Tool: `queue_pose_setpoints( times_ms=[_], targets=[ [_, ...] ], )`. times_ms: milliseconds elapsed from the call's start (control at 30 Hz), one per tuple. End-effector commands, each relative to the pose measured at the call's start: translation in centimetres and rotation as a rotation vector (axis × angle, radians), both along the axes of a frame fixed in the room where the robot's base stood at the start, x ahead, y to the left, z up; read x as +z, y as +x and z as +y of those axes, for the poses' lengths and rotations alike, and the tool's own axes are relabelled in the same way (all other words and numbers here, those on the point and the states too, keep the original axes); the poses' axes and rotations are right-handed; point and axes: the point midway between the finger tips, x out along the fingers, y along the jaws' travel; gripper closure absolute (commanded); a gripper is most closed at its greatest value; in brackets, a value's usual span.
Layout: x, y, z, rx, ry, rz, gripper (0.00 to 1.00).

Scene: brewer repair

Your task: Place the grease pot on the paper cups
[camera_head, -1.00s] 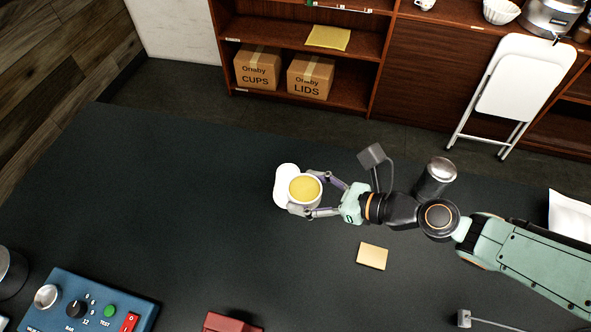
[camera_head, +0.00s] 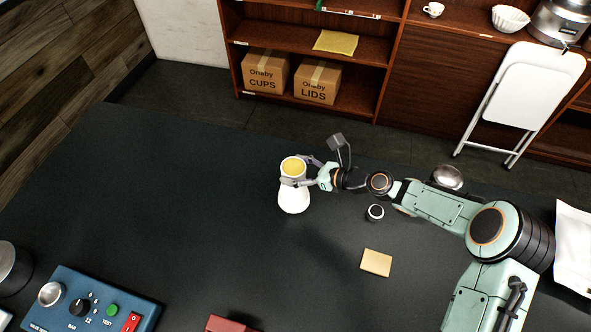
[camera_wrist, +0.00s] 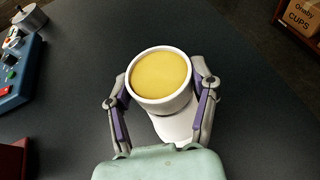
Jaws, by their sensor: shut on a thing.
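The grease pot (camera_head: 293,168) is a white round pot filled with yellow grease, upright and open at the top. My gripper (camera_head: 294,175) is shut on it, with a finger on either side; the wrist view shows the grease (camera_wrist: 160,75) and both fingers. A white tapered thing, apparently the upturned paper cups (camera_head: 294,201), stands on the dark table below the pot. The pot overlaps its upper part in the head view. In the wrist view the white cups (camera_wrist: 175,128) show partly beneath the pot. I cannot tell whether pot and cups touch.
On the dark table (camera_head: 170,190) lie a yellow pad (camera_head: 376,262), a small dark round part (camera_head: 375,212), a blue control box (camera_head: 90,300) and a red thing (camera_head: 230,324). A carton marked CUPS (camera_head: 265,72) sits on the shelf behind. The table's left middle is clear.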

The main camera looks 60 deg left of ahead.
Motion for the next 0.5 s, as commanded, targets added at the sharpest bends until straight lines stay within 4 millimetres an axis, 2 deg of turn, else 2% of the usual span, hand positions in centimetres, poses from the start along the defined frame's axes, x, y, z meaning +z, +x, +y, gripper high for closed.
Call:
queue_pose_setpoints(
  times_ms=[67,400,433,500],
  targets=[
    [-0.83,-0.09,0.03,0.002,0.0,0.001,0.82],
    [-1.12,-0.02,0.0,0.0,0.002,0.001,0.82],
    [-1.15,-0.02,-0.01,0.0,0.001,0.001,0.35],
    [-1.13,-0.02,-0.01,0.0,0.001,0.001,0.15]
  ],
)
